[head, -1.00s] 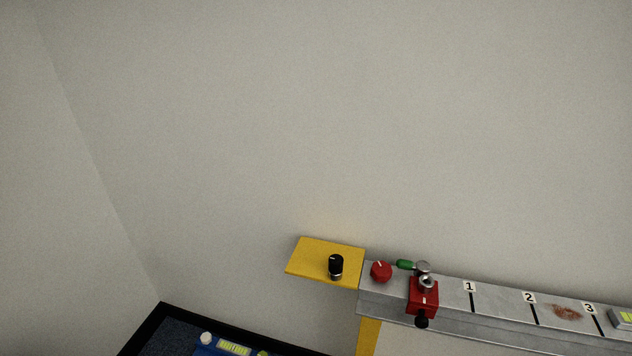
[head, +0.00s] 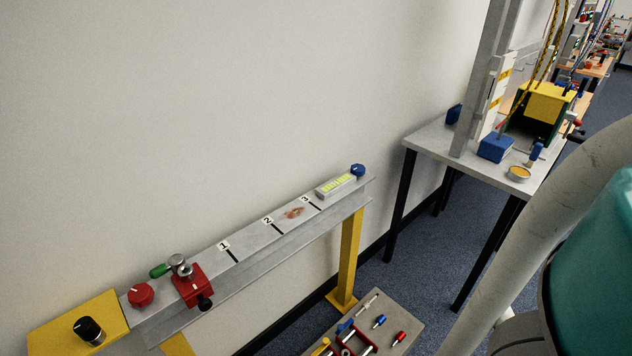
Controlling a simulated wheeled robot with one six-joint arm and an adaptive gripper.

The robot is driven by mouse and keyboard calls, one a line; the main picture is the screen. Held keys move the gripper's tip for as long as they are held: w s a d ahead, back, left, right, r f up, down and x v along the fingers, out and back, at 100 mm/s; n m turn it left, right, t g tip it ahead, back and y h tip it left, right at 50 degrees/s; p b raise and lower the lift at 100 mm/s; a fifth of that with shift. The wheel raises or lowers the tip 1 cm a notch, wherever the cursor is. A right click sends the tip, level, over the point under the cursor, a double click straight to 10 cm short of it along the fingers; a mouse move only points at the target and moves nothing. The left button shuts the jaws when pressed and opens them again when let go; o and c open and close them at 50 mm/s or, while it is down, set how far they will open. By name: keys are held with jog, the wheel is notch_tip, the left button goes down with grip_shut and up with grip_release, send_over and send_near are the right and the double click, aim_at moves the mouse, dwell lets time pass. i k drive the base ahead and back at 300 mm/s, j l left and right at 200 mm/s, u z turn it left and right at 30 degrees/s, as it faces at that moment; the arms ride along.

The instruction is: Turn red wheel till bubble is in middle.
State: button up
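A red wheel (head: 140,295) sits on top of the grey beam (head: 262,252) near its left end, beside the yellow plate. A level with a yellow-green vial (head: 336,186) lies on the beam's right end; its bubble is too small to make out. A blue knob (head: 358,170) is at the beam's far right end, next to the level. My gripper is out of view; only part of my arm shows at the right.
A yellow plate (head: 62,331) with a black knob (head: 89,330) adjoins the beam's left end. A brown patch (head: 293,213) marks the beam between labels 2 and 3. A low grey surface (head: 398,337) with small tools is below. A black-legged table (head: 431,139) stands right. Blue floor lies between.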

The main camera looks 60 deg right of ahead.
aim_at(140, 294)
jog(key=k+j, duration=0.1)
jog(key=j, duration=0.45)
jog(key=k+j, duration=0.1)
jog(key=j, duration=1.05)
jog(key=k+z, duration=0.05)
